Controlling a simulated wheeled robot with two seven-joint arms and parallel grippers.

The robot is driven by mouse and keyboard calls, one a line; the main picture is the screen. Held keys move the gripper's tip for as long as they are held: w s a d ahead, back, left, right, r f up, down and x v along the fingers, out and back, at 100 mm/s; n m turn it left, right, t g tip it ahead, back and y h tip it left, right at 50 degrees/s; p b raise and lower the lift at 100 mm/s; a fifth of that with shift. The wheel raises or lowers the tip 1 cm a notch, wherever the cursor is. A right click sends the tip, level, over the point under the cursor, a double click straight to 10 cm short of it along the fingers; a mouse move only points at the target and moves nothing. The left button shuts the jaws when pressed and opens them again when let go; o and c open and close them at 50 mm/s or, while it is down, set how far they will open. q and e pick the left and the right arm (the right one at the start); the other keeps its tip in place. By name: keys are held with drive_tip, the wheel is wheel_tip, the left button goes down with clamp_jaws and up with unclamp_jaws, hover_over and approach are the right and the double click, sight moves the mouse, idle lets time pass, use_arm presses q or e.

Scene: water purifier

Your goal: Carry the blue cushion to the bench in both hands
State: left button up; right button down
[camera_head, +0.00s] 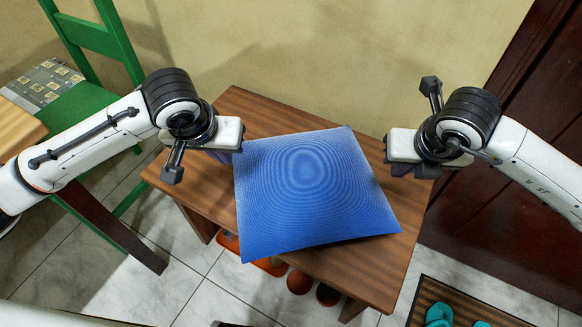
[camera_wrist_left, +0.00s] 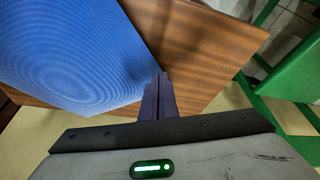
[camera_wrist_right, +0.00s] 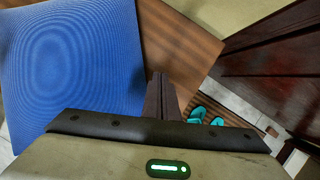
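The blue cushion (camera_head: 310,190), square with a fine ring pattern, lies on the brown wooden bench (camera_head: 262,112). It sits at an angle, and its near edge hangs over the bench's front. My left gripper (camera_head: 226,157) is at the cushion's left far corner, fingers pointing down. In the left wrist view its fingers (camera_wrist_left: 158,97) are together beside the cushion (camera_wrist_left: 75,55); I cannot tell whether they touch it. My right gripper (camera_head: 402,170) is right of the cushion with a gap. Its fingers (camera_wrist_right: 161,95) are together, with nothing between them, apart from the cushion (camera_wrist_right: 70,60).
A green chair (camera_head: 90,100) with a patterned cloth stands at the left. A wall is behind the bench, and a dark red door (camera_head: 530,150) is at the right. A mat (camera_head: 462,298) with teal slippers (camera_head: 440,316) lies at the lower right. Orange-red items (camera_head: 299,282) are under the bench.

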use_arm(q)
drive_tip(key=o, duration=0.4)
drive_tip(key=shift+a, duration=0.55)
use_arm(e)
drive_tip(key=shift+d, duration=0.6)
drive_tip(key=c, duration=2.1)
unclamp_jaws()
use_arm(q)
drive_tip(key=v, duration=1.2)
use_arm(e)
drive_tip(key=v, duration=1.2)
drive_tip(key=shift+s, duration=0.1)
